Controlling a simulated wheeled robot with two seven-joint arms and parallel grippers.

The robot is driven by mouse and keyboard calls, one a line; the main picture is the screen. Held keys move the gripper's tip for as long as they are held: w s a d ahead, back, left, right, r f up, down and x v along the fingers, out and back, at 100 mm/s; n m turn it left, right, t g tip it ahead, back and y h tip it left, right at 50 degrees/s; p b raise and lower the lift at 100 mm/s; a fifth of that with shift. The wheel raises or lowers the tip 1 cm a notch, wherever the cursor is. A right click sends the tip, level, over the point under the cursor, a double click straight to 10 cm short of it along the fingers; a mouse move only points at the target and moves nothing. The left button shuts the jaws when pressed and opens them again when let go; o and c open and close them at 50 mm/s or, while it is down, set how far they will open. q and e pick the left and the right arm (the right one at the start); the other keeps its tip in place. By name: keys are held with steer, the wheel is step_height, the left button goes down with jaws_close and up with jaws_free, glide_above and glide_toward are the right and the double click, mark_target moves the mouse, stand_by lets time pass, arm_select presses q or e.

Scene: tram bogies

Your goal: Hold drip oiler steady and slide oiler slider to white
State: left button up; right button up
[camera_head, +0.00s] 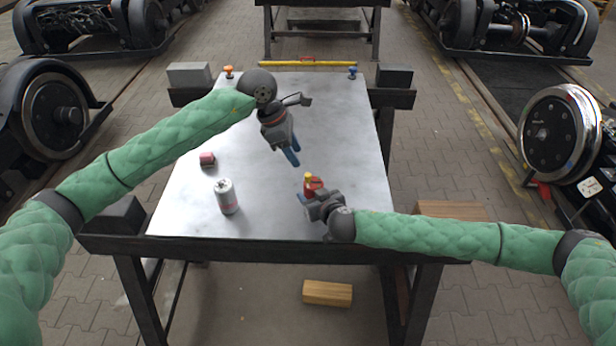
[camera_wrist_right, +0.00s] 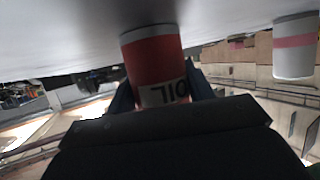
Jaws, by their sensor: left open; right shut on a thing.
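The drip oiler (camera_head: 313,184) is a small red can with a yellow top, standing near the front middle of the metal table. My right gripper (camera_head: 307,200) is shut on it from the front right. In the right wrist view the red oiler (camera_wrist_right: 155,62) shows upside down with an "OIL" label, between the dark fingers. My left gripper (camera_head: 293,157) is open and empty, above the table, behind and left of the oiler, pointing down toward it. The oiler slider and any white mark are too small to make out.
A white can with a red band (camera_head: 227,197) stands left of the oiler; it also shows in the right wrist view (camera_wrist_right: 295,45). A small red object (camera_head: 207,159) lies behind it.

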arm_select(q)
steer(key=shift+v, duration=2.05)
arm_select(e)
steer(key=o, duration=1.1)
steer(key=v, duration=1.2)
